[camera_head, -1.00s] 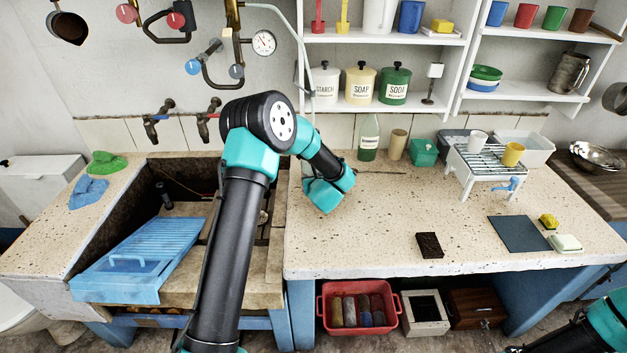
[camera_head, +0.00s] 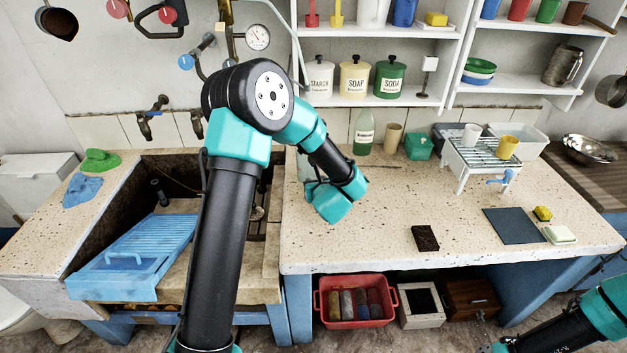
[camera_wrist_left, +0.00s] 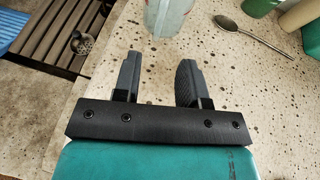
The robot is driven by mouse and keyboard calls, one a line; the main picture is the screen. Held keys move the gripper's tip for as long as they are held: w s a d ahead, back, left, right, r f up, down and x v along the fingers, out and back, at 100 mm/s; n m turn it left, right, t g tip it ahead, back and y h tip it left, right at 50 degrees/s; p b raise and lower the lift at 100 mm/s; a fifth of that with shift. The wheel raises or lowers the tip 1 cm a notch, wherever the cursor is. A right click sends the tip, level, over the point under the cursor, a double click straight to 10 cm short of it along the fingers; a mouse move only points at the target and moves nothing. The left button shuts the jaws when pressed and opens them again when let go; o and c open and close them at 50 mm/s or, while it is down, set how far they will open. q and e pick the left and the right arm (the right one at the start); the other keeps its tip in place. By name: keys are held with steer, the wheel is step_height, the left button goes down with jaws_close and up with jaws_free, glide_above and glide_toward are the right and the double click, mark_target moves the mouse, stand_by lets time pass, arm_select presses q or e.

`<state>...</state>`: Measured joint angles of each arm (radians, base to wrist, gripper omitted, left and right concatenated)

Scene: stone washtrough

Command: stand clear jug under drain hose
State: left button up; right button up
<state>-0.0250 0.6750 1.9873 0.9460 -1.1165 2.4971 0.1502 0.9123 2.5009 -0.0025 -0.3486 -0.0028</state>
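A clear jug (camera_wrist_left: 168,14) stands on the speckled counter at the top of the left wrist view, cut off by the frame edge. In the head view it is mostly hidden behind my left wrist. My left gripper (camera_wrist_left: 160,60) is open and empty, its fingers pointing toward the jug with a gap between. A thin pale hose (camera_head: 289,42) curves down from the wall pipes beside the shelf; its lower end is hidden behind my arm. My right gripper (camera_head: 486,345) is at the bottom right of the head view, barely visible, away from the counter.
A spoon (camera_wrist_left: 256,36) lies right of the jug. Behind stand a green bottle (camera_head: 364,132) and a tan cup (camera_head: 393,138). A white rack (camera_head: 480,158) holds cups. The stone trough (camera_head: 118,205) with a blue washboard (camera_head: 135,255) is left. The middle counter is mostly clear.

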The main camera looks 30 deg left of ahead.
arm_select(q)
steer(key=shift+s+d+r, duration=0.1)
steer(key=shift+s+d, duration=0.1)
steer(key=shift+s, duration=0.05)
stand_by(0.5)
